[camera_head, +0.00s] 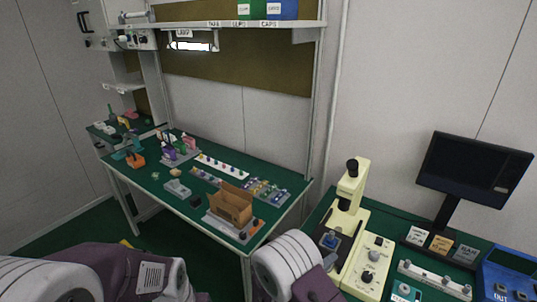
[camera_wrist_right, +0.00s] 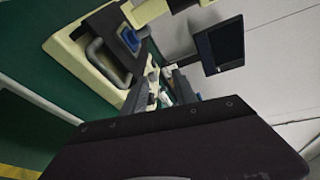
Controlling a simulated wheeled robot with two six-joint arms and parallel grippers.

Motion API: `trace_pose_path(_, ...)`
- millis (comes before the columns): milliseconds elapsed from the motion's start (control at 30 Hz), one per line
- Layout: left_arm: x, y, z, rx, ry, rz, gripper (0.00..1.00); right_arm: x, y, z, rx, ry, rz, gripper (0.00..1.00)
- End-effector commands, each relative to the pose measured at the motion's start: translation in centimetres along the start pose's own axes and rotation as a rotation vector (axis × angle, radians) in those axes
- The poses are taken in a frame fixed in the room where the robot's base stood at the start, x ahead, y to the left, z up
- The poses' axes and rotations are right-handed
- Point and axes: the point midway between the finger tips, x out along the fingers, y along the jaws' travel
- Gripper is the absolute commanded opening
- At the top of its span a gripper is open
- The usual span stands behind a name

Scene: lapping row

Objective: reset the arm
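My right arm (camera_head: 285,264) comes in at the bottom middle of the head view, in front of the bench with the cream machine. In the right wrist view, my right gripper (camera_wrist_right: 158,91) shows as a wide dark body with two dark fingers standing apart. I see nothing held between them. The cream machine and the monitor lie beyond the fingers there. My left arm (camera_head: 150,278) shows at the lower left of the head view, folded low near my body. My left gripper is not visible.
A green workbench (camera_head: 155,193) on the left carries an open cardboard box (camera_head: 231,205) and several small parts. The right bench holds a cream machine (camera_head: 350,190), a monitor (camera_head: 474,172), label cards and a blue tray (camera_head: 507,278). Floor shows between the benches and me.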

Motion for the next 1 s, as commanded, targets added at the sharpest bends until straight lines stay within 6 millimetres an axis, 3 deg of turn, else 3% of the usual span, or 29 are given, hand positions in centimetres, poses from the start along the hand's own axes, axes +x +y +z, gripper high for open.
trace_pose_path(33,0.0,0.0,0.0,0.000,0.000,0.000,0.34,0.9,-1.9,-0.9,0.049,0.057,-0.008,0.34)
trace_pose_path(167,0.0,0.0,0.0,0.000,0.000,0.000,0.34,2.7,-6.4,-5.0,0.220,0.257,-0.014,0.34)
trace_pose_path(267,0.0,0.0,0.0,0.000,0.000,0.000,0.34,3.0,-9.5,-10.7,0.475,0.497,-0.011,0.34)
trace_pose_path(367,0.0,0.0,0.0,0.000,0.000,0.000,0.34,0.5,-10.8,-17.5,0.915,0.829,-0.023,0.34)
trace_pose_path(433,0.0,0.0,0.0,0.000,0.000,0.000,0.34,-3.0,-9.8,-20.6,1.321,1.092,-0.067,0.34)
trace_pose_path(533,0.0,0.0,0.0,0.000,0.000,0.000,0.34,-7.9,-7.1,-20.7,1.898,1.445,-0.200,0.34)
trace_pose_path(600,0.0,0.0,0.0,0.000,0.000,0.000,0.34,-10.3,-5.4,-18.7,2.229,1.661,-0.335,0.34)
trace_pose_path(667,0.0,0.0,0.0,0.000,0.000,0.000,0.34,-11.9,-4.0,-16.9,2.440,1.829,-0.490,0.34)
trace_pose_path(700,0.0,0.0,0.0,0.000,0.000,0.000,0.34,-12.4,-3.2,-16.0,-2.379,-1.795,0.572,0.34)
trace_pose_path(800,0.0,0.0,0.0,0.000,0.000,0.000,0.34,-12.3,-2.7,-13.9,-2.155,-1.610,0.653,0.34)
trace_pose_path(1000,0.0,0.0,0.0,0.000,0.000,0.000,0.34,-11.9,-2.7,-13.4,-2.077,-1.526,0.696,0.34)
